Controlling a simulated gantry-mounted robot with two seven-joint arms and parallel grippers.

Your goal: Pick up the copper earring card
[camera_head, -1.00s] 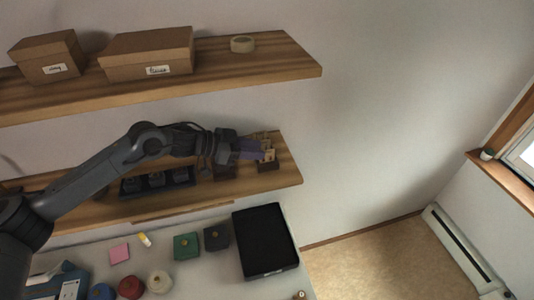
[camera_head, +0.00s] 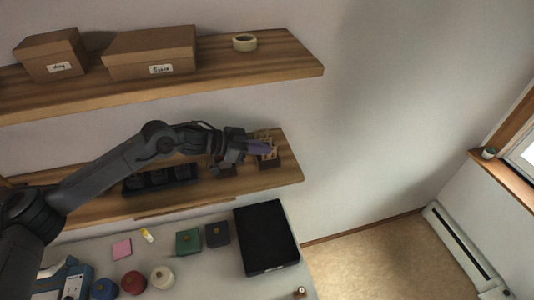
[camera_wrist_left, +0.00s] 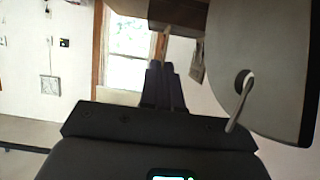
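In the head view, my left gripper (camera_head: 258,147) is at the right end of the lower shelf, by a small brown stand (camera_head: 269,162) with tan cards (camera_head: 267,142) on it. My fingers cover part of the cards, and I cannot tell which one is copper. In the left wrist view, the two dark fingers (camera_wrist_left: 163,85) are close together with a narrow gap. My right gripper is not in view.
A large grey piece (camera_wrist_left: 265,65) with a hole and a pale hook is close on the right in the wrist view. The upper shelf (camera_head: 230,70) runs above my arm. A black tray (camera_head: 267,237) lies on the table below. Open room lies right of the shelves.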

